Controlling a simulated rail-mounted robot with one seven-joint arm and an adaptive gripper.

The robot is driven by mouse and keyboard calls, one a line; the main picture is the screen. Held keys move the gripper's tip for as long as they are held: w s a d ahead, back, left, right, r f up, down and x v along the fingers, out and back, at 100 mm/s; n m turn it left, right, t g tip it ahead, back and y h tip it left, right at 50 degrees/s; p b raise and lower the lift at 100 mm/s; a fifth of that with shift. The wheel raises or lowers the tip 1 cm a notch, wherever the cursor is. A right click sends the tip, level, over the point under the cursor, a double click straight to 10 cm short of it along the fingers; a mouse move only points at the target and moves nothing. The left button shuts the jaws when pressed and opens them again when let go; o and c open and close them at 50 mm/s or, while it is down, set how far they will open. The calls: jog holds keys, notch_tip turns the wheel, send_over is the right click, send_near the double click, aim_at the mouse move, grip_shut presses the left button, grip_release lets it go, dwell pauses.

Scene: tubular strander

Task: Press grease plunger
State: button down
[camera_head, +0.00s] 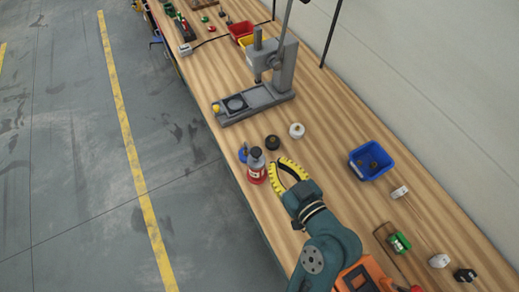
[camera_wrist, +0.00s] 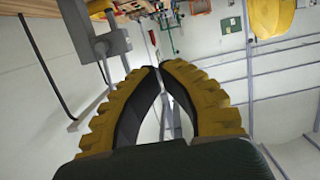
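A small red and grey canister with a dark top (camera_head: 256,166) stands upright near the bench's left edge. It may be the grease dispenser, and its top may be the plunger, but I cannot tell for sure. My gripper (camera_head: 273,163), with yellow ribbed fingers, is just right of the canister. Whether it touches the canister is unclear. In the wrist view, the fingertips (camera_wrist: 158,67) meet and the fingers bow apart behind them, with nothing held between. The canister cannot be made out in the wrist view.
A blue round piece (camera_head: 243,152) is beside the canister. A black knob (camera_head: 272,142) and white knob (camera_head: 297,130) lie behind it. A grey press (camera_head: 262,95) stands farther back. A blue bin (camera_head: 370,161) is at right on the wooden bench (camera_head: 335,135).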

jog(key=p, duration=0.1)
send_over(260, 152)
jog(key=shift+s+f, duration=0.2)
jog(key=shift+f, duration=0.3)
jog(key=shift+s+f, duration=0.15)
jog(key=shift+f, duration=0.35)
jog(key=f, duration=0.3)
jog(key=shift+w+f, duration=0.25)
jog(key=shift+f, duration=0.1)
jog(key=shift+w+a+f, duration=0.1)
jog(key=shift+f, duration=0.2)
